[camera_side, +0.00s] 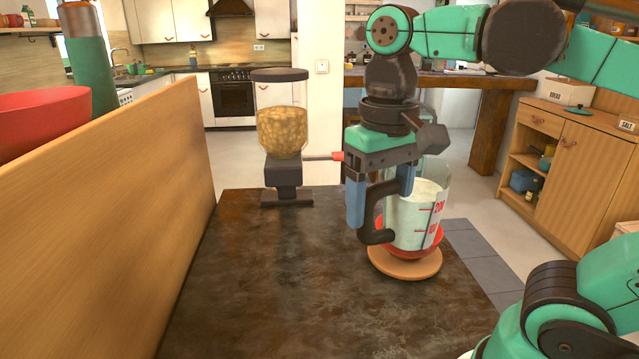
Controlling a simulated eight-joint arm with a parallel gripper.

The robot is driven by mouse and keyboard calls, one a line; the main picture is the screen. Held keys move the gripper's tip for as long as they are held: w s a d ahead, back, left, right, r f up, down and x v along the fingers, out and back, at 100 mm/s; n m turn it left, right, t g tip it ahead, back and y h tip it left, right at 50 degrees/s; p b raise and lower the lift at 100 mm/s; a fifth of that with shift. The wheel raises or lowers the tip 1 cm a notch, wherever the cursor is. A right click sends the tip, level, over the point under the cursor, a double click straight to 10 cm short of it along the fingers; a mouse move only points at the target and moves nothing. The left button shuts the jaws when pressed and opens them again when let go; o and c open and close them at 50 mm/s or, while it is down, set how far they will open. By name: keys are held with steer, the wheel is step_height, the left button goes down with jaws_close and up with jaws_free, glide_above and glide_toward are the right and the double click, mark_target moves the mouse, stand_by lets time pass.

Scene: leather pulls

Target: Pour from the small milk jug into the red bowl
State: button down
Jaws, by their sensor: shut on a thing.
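The small milk jug (408,217) is a clear measuring jug with red marks and a dark handle. White milk shows inside it, and it looks about upright. My gripper (381,200) is shut on the jug at its handle side, with blue fingers pointing down. The red bowl (412,255) sits on a round wooden board (405,271) on the dark table. The jug hides most of the bowl, so I cannot tell whether it is above or in front of it. No stream of milk shows.
A dispenser of yellowish pieces (282,133) stands at the table's back left, its red-tipped lever pointing toward my gripper. A wooden panel (100,230) rises along the left, with a large red vessel (40,118) behind it. The dark table (290,290) is clear at front left.

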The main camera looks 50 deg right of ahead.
steer(key=shift+r, duration=1.05)
steer(key=shift+w+r, duration=0.1)
steer(key=shift+w, duration=0.1)
steer(key=w+d+f+m, duration=0.2)
steer(key=w+d+f, duration=0.2)
steer(key=w+f, duration=0.35)
steer(key=w+d+f+m, duration=0.2)
steer(key=w+d+f, duration=0.3)
steer(key=w+f, duration=0.25)
steer(key=shift+s+d+r+t+y, duration=0.5)
steer(key=shift+d+r+t+y, duration=0.15)
steer(key=shift+t+y, duration=0.25)
steer(key=shift+s+d+r+t+y, duration=0.5)
steer(key=shift+r+t+y, duration=0.3)
steer(key=shift+y, duration=0.2)
steer(key=shift+d, duration=0.1)
steer(key=shift+s+d+r+t+y, duration=0.35)
steer(key=shift+s+d+t+y, duration=0.1)
steer(key=shift+t+y, duration=0.15)
